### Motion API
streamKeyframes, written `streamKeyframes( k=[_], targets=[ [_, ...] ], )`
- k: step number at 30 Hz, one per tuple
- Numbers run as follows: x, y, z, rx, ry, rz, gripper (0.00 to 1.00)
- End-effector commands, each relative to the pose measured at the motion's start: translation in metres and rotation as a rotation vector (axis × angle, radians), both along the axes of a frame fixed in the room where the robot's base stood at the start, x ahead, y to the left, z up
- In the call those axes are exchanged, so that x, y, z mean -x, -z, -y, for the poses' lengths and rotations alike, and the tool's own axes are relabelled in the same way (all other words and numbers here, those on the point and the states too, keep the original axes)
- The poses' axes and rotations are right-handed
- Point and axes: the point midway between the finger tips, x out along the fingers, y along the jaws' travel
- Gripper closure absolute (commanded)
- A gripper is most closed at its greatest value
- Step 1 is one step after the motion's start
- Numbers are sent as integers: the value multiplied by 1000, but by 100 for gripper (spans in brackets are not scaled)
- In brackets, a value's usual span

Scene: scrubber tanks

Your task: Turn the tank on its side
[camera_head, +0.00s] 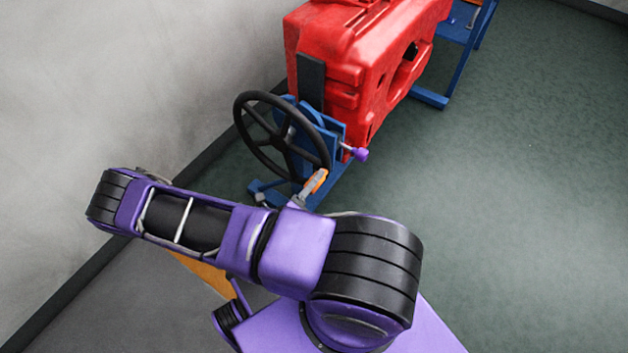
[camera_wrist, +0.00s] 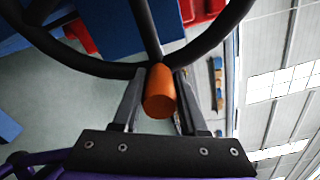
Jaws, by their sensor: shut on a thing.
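The red tank (camera_head: 385,45) is mounted on a blue stand (camera_head: 430,98) at the upper middle of the head view. Its lower part is partly hidden behind the wheel. A black handwheel (camera_head: 239,125) stands upright at the tank's near end, and its rim also crosses the wrist view (camera_wrist: 85,65). My gripper (camera_head: 311,188) is at the lower right of the rim. In the wrist view, my gripper (camera_wrist: 158,88) is shut around an orange handle (camera_wrist: 160,100) on the wheel, with one finger on each side.
A purple knob (camera_head: 361,154) sticks out of the blue bracket just right of the wheel. A grey wall (camera_head: 130,80) runs close along the left. Green floor (camera_head: 510,200) is clear on the right.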

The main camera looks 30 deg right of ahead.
Motion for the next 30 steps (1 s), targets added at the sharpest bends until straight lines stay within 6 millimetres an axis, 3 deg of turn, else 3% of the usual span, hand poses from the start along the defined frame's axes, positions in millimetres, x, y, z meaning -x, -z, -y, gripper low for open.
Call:
streamKeyframes(
  k=[10, 11, 15, 25, 30],
  targets=[
    [0, 0, 0, -2, 1, 0, 100],
    [0, 0, 0, -2, 1, 0, 54],
    [0, 1, 0, -2, 0, 0, 30],
    [1, 1, -2, -2, 0, 0, 30],
    [8, 1, -21, -5, -3, 0, 30]
  ],
)
